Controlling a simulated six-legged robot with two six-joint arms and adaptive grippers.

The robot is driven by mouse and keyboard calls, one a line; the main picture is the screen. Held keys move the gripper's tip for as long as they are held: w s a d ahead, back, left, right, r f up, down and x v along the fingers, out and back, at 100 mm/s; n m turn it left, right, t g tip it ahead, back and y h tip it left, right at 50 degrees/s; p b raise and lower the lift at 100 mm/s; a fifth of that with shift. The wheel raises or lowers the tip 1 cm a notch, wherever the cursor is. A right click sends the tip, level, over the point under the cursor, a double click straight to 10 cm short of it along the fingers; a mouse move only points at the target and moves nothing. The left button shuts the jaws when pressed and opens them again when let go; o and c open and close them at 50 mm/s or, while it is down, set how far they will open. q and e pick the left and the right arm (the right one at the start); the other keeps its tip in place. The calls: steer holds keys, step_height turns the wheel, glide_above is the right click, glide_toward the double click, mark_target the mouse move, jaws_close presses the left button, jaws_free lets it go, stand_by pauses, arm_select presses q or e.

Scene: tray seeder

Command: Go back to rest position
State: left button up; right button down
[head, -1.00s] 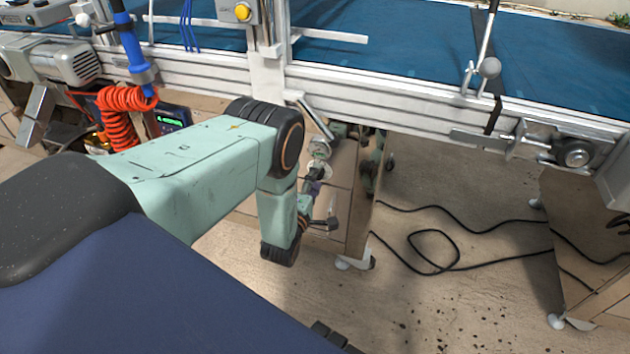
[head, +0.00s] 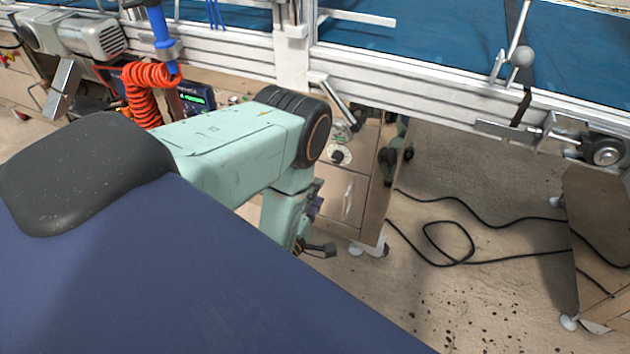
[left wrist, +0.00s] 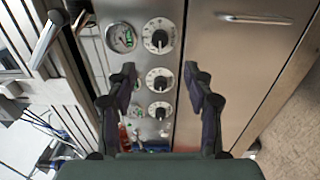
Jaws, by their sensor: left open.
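My left gripper (head: 318,228) shows beyond my pale green forearm in the head view, in front of the metal cabinet under the conveyor. Part of it is hidden behind the forearm. In the left wrist view my left gripper (left wrist: 160,72) has its two dark fingers spread apart with nothing between them. Behind them is a control panel with a pressure gauge (left wrist: 121,37) and a column of round dials (left wrist: 158,36). I cannot tell the exact gap between the fingers and the panel. My right gripper is in neither view.
The blue conveyor (head: 420,62) with its metal rail (head: 430,95) runs across the back. A coiled orange hose (head: 150,90) hangs at left. A black cable (head: 470,258) lies on the floor at right. A steel door handle (left wrist: 255,19) is beside the panel.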

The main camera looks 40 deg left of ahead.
arm_select(q)
steer(key=shift+s, duration=0.15)
stand_by(0.5)
steer(key=s+d+f+m+g+h, duration=0.1)
steer(key=s+f+m+g, duration=0.4)
steer(key=f+m, duration=0.3)
steer(key=s+d+f+m+g+h+p, duration=0.1)
steer(key=s+d+m+g, duration=0.15)
steer(key=s, duration=0.25)
steer(key=s+d+f+m+g+h+p, duration=0.1)
steer(key=s+m+g, duration=0.2)
steer(key=s+g, duration=0.15)
steer(key=s+d+r+m+g+p, duration=0.2)
steer(key=s+r+m+g, duration=0.15)
steer(key=s, duration=0.35)
steer(key=s+d+r+m+g+p, duration=0.2)
steer(key=s+d+r+p, duration=0.15)
steer(key=s, duration=0.25)
step_height(320, 180, up, 10)
steer(key=m+h+p, duration=0.1)
steer(key=p, duration=0.2)
steer(key=shift+s, duration=0.2)
